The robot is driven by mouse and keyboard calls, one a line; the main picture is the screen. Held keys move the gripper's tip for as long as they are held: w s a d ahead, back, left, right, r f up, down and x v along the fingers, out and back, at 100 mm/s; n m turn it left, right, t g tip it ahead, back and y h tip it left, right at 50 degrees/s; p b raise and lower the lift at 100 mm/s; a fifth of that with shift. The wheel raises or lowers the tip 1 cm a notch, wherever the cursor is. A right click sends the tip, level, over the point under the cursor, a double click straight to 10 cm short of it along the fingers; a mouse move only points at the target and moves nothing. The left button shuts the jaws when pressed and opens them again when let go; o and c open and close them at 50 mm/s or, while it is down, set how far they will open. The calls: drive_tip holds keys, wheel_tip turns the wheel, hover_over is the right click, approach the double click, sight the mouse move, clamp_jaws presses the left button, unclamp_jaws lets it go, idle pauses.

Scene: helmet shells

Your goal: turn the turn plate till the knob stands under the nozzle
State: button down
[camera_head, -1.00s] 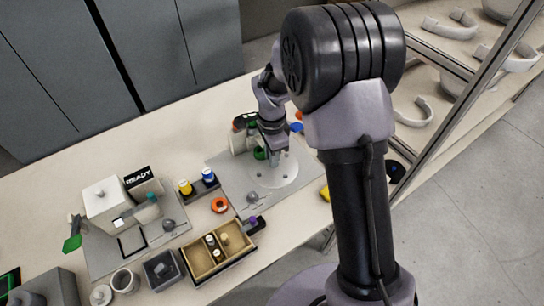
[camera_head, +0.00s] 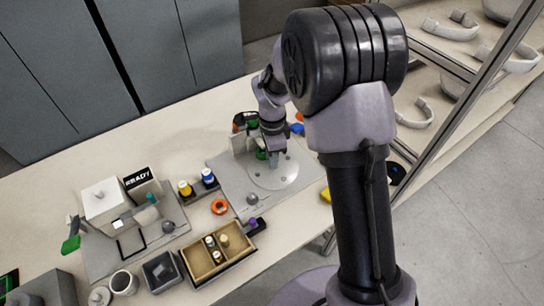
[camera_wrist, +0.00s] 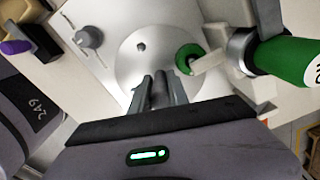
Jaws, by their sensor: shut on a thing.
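The turn plate (camera_head: 290,178) is a round pale grey disc on a flat base plate; it also shows in the wrist view (camera_wrist: 125,70). My gripper (camera_head: 275,160) is low over the plate. In the wrist view my gripper (camera_wrist: 160,88) is shut on the knob (camera_wrist: 160,94), a grey upright post between the two fingers.
A grey dial (camera_wrist: 90,37) sits on the base plate left of the turn plate. An orange ring (camera_head: 219,206), a wooden tray (camera_head: 217,281) and a white box unit (camera_head: 104,207) stand to the left. A bare table strip lies behind.

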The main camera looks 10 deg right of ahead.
drive_tip(key=c, duration=1.5)
unclamp_jaws()
drive_tip(key=shift+c, duration=0.2)
drive_tip(key=shift+r, duration=0.15)
wheel_tip(320, 180, up, 17)
drive_tip(key=p, duration=0.7)
drive_tip(key=shift+r, duration=0.1)
drive_tip(key=s+r+n+t+y, duration=0.1)
drive_tip(key=s+r+n+t, duration=0.2)
drive_tip(key=s+r+n, duration=0.7)
drive_tip(key=s+r+n+t+y, duration=0.1)
drive_tip(key=s+n+t, duration=0.1)
drive_tip(key=s, duration=1.2)
drive_tip(key=shift+a+r+n+t+b, duration=0.2)
drive_tip(key=shift+a+n+t+b, duration=0.05)
drive_tip(key=shift+n+t+b, duration=0.2)
